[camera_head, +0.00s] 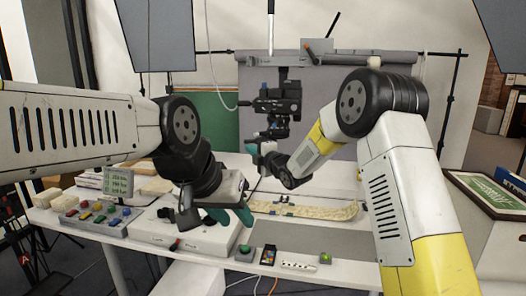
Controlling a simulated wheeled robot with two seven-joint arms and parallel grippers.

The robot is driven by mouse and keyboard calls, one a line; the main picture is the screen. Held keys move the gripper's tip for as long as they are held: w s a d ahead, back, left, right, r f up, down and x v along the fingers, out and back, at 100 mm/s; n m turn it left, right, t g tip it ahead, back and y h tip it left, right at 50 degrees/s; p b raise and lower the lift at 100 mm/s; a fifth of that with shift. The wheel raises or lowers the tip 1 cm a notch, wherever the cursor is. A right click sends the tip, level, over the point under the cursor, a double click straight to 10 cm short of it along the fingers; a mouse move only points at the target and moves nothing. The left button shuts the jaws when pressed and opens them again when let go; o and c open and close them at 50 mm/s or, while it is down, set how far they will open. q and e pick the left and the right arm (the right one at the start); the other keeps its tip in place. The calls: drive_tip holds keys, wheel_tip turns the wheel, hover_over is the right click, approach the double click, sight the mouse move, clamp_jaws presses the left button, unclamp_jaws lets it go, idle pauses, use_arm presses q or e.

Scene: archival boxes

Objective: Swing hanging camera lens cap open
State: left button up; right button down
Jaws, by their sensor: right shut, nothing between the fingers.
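The camera (275,104) is black and hangs from an overhead rod, with its lens part pointing down over the table. The lens cap cannot be made out at this size. My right gripper (252,149) has teal fingertips. It is shut and empty, just below and left of the camera's lower end; whether it touches the camera or cap cannot be told. My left gripper (230,215) is lower and to the left, pointing down above the white table. Its teal fingers look apart, with nothing visible between them.
The white table (150,238) carries a control panel with coloured buttons (100,217), a small display (118,182), a long pale object (310,210) and a green-button box (245,253). A grey backdrop (340,75) stands behind the camera. A framed green picture (490,193) is at right.

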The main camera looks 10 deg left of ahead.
drive_tip(key=shift+w+a, duration=0.55)
drive_tip(key=shift+a, duration=0.4)
drive_tip(key=shift+w+a, duration=0.5)
drive_tip(key=shift+a, duration=0.4)
